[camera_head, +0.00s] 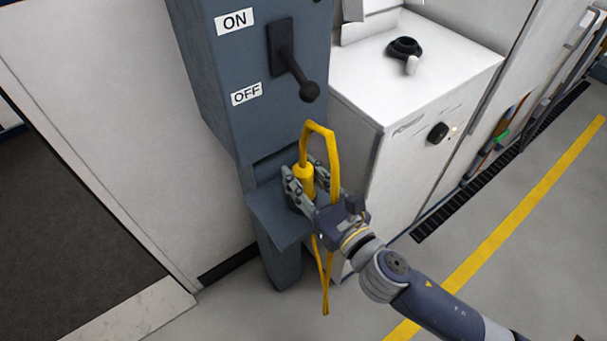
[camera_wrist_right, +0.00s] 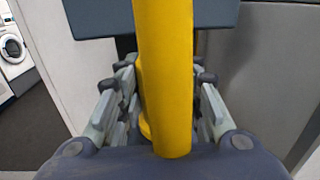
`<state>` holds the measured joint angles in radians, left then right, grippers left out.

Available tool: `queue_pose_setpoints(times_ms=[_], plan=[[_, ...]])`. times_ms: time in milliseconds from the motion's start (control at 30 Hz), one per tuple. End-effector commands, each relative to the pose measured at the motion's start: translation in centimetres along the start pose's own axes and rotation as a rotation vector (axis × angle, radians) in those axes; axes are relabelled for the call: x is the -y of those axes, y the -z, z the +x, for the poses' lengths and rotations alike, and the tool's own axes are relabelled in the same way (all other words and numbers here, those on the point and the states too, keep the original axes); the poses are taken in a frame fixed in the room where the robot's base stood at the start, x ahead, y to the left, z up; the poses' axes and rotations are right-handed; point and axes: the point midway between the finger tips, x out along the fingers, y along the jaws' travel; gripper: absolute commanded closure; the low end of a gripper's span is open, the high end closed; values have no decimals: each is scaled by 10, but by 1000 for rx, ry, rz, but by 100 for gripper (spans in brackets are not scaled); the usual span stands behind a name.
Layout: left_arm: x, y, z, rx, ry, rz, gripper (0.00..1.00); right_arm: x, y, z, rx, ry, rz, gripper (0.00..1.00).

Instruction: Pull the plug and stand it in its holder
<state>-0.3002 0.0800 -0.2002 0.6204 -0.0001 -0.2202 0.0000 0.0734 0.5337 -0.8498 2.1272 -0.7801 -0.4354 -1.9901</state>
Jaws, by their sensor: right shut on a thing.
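The yellow plug (camera_head: 306,181) is upright between the fingers of my right gripper (camera_head: 305,186), which is shut on it. Its yellow cable (camera_head: 331,150) loops up over the top and hangs down past the gripper. In the right wrist view the cable (camera_wrist_right: 166,70) fills the middle and hides most of the plug between the fingers. A grey-blue shelf (camera_head: 272,222) juts from the post just below and left of the plug. Whether the plug touches it, and any holder opening, are hidden by the gripper. My left gripper is not in view.
Above is a blue-grey switch box (camera_head: 225,62) with ON and OFF labels. Its black lever (camera_head: 296,70) slants down, knob near the OFF level. A white cabinet (camera_head: 415,75) stands close on the right, with a black-and-white item (camera_head: 405,47) on top. Open floor lies at lower right.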

Motion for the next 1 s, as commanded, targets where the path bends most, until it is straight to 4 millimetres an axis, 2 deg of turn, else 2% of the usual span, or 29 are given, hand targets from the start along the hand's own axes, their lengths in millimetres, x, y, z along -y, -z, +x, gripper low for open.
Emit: queue_pose_setpoints(times_ms=[333,367,433,467,833,1000], plan=[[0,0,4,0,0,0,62,0,5,0,2,0,1,98],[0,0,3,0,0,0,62,0,4,0,2,0,1,62],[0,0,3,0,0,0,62,0,4,0,1,0,1,47],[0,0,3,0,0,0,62,0,4,0,1,0,1,44],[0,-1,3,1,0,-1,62,0,6,-2,-3,0,1,44],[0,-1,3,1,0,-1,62,0,8,-21,-5,1,2,44]])
